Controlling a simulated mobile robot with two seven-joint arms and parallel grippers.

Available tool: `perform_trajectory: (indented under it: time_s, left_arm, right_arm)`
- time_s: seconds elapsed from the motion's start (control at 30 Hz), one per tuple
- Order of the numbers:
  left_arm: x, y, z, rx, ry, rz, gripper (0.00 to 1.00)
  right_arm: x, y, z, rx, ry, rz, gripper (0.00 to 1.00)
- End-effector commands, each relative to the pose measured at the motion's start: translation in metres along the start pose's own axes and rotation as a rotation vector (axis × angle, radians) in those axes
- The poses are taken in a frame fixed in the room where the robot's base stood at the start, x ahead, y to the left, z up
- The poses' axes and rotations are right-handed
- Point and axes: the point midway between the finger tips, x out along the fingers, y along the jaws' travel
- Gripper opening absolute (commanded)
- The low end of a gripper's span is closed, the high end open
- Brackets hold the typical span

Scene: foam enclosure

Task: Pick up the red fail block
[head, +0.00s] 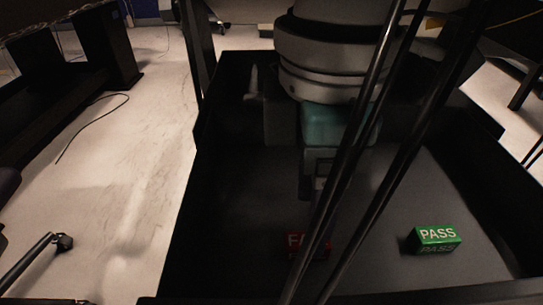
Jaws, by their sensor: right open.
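The red fail block (295,246) lies on the dark floor of the black enclosure, near its front. Thin black bars cross in front of it and hide its right part, so only the start of its lettering shows. A green block marked PASS (437,238) lies to the right of it. My right gripper (313,196) comes down from the top of the picture and appears beyond the red block, apart from it. It is open and holds nothing that I can see; its fingertips are dark and partly behind the bars. My left gripper is out of view.
The black enclosure's walls (186,215) rise around both blocks. Slanted black bars (372,190) run across the view in front. The enclosure floor between the two blocks is clear. Outside, a pale floor (130,190) with a dark cable lies to the left.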

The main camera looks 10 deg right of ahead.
Motion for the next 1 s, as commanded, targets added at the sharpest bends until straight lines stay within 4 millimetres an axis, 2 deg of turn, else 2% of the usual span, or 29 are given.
perform_trajectory:
  time_s: [0.2, 0.3, 0.57, 1.0]
  left_arm:
    - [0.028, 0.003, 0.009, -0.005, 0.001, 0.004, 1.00]
    - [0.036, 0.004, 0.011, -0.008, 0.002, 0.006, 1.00]
    - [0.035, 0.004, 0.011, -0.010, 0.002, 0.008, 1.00]
    - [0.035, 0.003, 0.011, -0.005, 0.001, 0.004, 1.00]
  right_arm:
    - [0.035, -0.001, 0.003, 0.000, 0.000, 0.001, 0.65]
    - [0.048, -0.001, 0.003, 0.000, -0.001, 0.001, 0.65]
    - [0.049, -0.001, 0.003, -0.001, 0.001, 0.002, 0.65]
    - [0.049, -0.001, 0.003, -0.001, 0.001, 0.002, 0.17]
